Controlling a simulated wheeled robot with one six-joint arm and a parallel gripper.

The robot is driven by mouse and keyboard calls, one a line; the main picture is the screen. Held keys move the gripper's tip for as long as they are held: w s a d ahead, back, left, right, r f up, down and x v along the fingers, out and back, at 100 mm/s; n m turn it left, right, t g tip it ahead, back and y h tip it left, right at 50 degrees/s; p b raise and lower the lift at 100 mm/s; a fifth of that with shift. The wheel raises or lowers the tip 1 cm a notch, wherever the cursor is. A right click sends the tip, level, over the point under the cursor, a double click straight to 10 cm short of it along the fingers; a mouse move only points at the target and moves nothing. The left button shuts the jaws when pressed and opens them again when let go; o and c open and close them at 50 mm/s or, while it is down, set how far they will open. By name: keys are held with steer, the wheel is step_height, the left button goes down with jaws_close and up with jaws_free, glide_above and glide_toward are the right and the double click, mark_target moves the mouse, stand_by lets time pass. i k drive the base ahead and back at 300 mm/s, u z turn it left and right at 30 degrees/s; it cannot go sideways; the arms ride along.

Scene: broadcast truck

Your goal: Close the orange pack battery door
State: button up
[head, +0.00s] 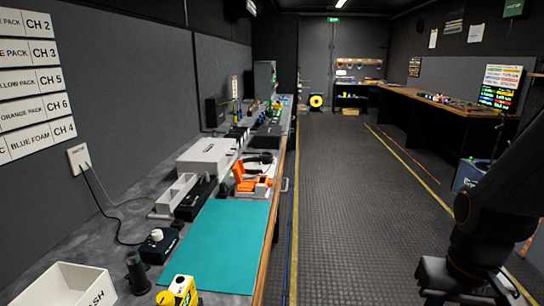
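An orange pack (248,185) sits on the left workbench, just past the far edge of the teal mat, among white and grey items. It is small in the head view. Upright and flat orange parts show, but I cannot tell which part is the battery door or how far it stands open. My gripper (468,292) is dark and at the bottom right, cut by the frame edge. It is over the aisle floor, well to the right of the bench and apart from the pack. Its fingertips are not clearly visible.
The teal mat (218,240) is mostly bare. A yellow device (182,289), a black knob box (158,245) and a white bin (68,287) stand near the front. A grey case (207,155) is behind the pack. The aisle floor (345,200) is clear.

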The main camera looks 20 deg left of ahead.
mark_target(237, 173)
steer(key=z, duration=0.4)
steer(key=i, duration=0.65)
steer(key=u, duration=1.15)
